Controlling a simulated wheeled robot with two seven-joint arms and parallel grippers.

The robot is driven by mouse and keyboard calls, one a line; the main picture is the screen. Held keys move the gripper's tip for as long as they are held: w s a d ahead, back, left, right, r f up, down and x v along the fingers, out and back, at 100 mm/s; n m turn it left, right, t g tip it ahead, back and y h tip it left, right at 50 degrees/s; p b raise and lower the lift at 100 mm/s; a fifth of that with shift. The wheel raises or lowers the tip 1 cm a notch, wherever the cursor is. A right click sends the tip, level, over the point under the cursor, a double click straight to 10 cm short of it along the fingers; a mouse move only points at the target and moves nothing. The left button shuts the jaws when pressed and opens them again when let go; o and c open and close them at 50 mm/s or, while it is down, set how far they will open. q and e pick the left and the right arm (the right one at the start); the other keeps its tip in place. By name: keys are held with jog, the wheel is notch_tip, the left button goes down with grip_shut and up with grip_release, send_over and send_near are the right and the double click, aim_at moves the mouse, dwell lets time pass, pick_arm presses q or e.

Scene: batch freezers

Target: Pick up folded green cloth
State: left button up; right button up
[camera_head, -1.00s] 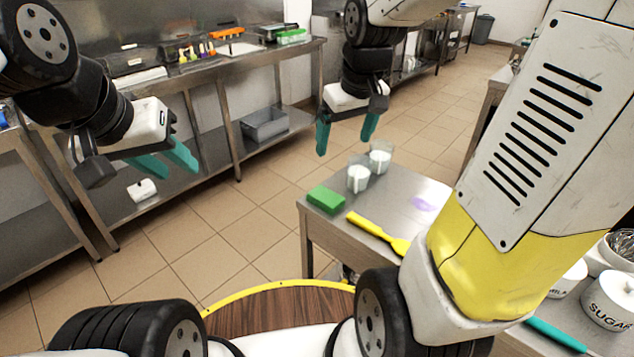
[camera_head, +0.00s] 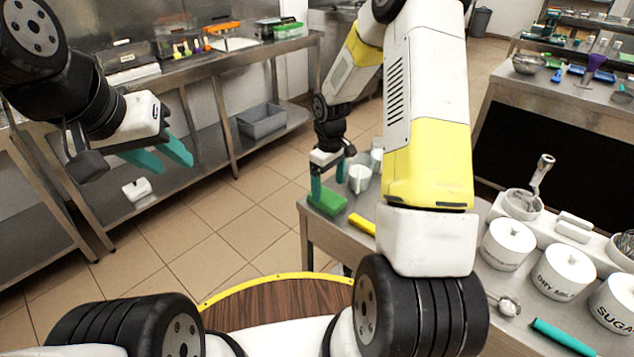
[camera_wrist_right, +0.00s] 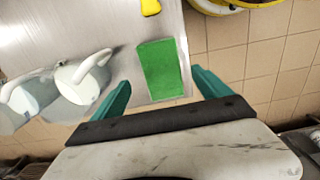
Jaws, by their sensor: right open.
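The folded green cloth (camera_head: 328,203) lies flat on the near-left corner of the steel table (camera_head: 318,232) in the head view. In the right wrist view the green cloth (camera_wrist_right: 161,69) sits between and ahead of the two teal fingers. My right gripper (camera_head: 328,180) is open just above the cloth, and it also shows in the right wrist view (camera_wrist_right: 160,92). Its fingers are on either side of the cloth; whether they touch it I cannot tell. My left gripper (camera_head: 160,160) hangs empty at the left with its teal fingers apart.
White cups (camera_head: 360,178) stand close beside the cloth. A yellow-handled tool (camera_head: 362,224) lies nearby on the same table. Several white lidded canisters (camera_head: 507,243) stand at the right. A grey bin (camera_head: 262,121) sits on the shelf at the back.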

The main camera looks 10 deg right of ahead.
aim_at(328, 197)
notch_tip(328, 197, down, 4)
jog(key=shift+s+a+f, duration=0.1)
jog(key=c, duration=1.5)
jog(key=shift+o, duration=0.2)
jog(key=shift+r, duration=0.7)
notch_tip(328, 197, up, 2)
jog(key=shift+r, duration=0.15)
jog(key=s+r, duration=0.1)
jog(key=s, duration=1.5)
jog(key=shift+a+r, duration=0.25)
jog(key=shift+a, duration=0.2)
